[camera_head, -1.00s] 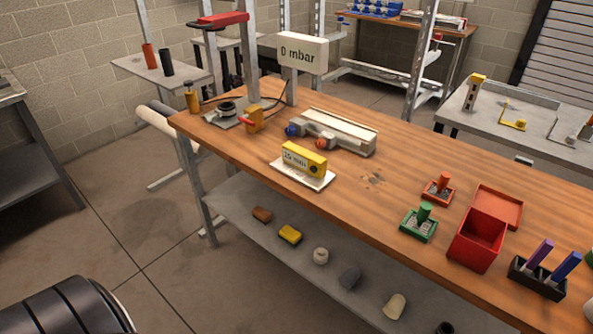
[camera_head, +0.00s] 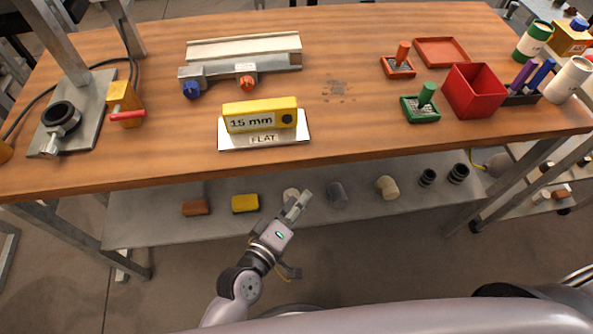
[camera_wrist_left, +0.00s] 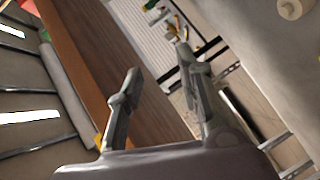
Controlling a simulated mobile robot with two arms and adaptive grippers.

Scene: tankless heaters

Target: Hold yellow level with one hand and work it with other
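The yellow level (camera_head: 260,113), marked "15 mm" with a dark round spot at its right end, rests on a white plate labelled "FLAT" (camera_head: 262,140) near the bench's front edge. My left gripper (camera_head: 298,205) is in front of the bench, lower in the picture than the level and apart from it. In the left wrist view the left gripper's two fingers (camera_wrist_left: 158,62) are spread with nothing between them; the level does not show there. My right gripper is in neither view.
The wooden bench (camera_head: 180,140) carries a grey rail with blue and orange knobs (camera_head: 245,62) behind the level. A red box (camera_head: 474,90) and green stamp (camera_head: 422,104) stand to the right, a yellow valve (camera_head: 124,100) to the left. The lower shelf (camera_head: 150,225) holds several small pieces.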

